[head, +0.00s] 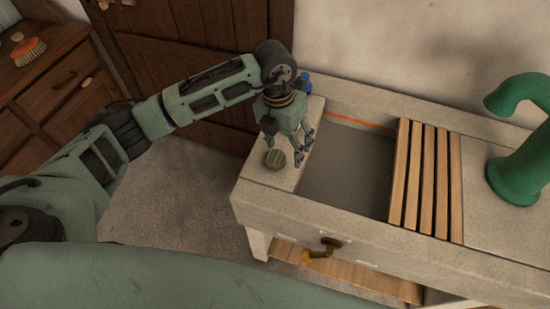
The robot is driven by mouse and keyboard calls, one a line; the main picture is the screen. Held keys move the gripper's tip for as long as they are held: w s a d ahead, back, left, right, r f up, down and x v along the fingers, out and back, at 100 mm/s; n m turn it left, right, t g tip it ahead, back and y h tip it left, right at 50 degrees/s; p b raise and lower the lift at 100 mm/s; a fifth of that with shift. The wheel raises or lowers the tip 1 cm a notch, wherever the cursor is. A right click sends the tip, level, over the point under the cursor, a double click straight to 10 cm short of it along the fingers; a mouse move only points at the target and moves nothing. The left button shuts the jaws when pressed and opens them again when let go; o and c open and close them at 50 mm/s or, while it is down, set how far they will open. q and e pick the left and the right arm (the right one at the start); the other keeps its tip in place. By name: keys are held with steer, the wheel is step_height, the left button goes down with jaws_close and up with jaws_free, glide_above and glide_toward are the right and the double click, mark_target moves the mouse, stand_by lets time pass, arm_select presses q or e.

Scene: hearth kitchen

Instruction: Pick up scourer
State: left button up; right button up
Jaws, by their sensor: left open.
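A small round olive-green scourer (275,159) with a ridged face lies on the pale stone ledge at the left end of the sink. My left gripper (289,143) is open and points down just above and behind the scourer, at the left edge of the basin. I see no contact between its fingers and the scourer, but the exact gap is hard to tell. My right gripper is out of view.
The sink basin (345,170) is open beside the ledge, with a slatted wooden rack (428,180) over its right part. A green tap (515,165) stands at right. A blue item (306,84) is partly hidden behind my gripper. A brush (29,50) lies on the left cabinet.

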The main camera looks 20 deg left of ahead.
mark_target(274, 155)
arm_select(q)
steer(key=a, duration=0.1)
steer(key=a+y, duration=0.1)
steer(key=a, duration=0.1)
steer(key=shift+w+a, duration=0.15)
steer(key=shift+w, duration=0.25)
steer(key=shift+y, duration=0.3)
step_height(274, 155, down, 7)
steer(key=p, duration=0.3)
steer(key=shift+a, duration=0.15)
steer(key=shift+f, duration=0.15)
steer(key=c, duration=1)
steer(key=shift+w, duration=0.1)
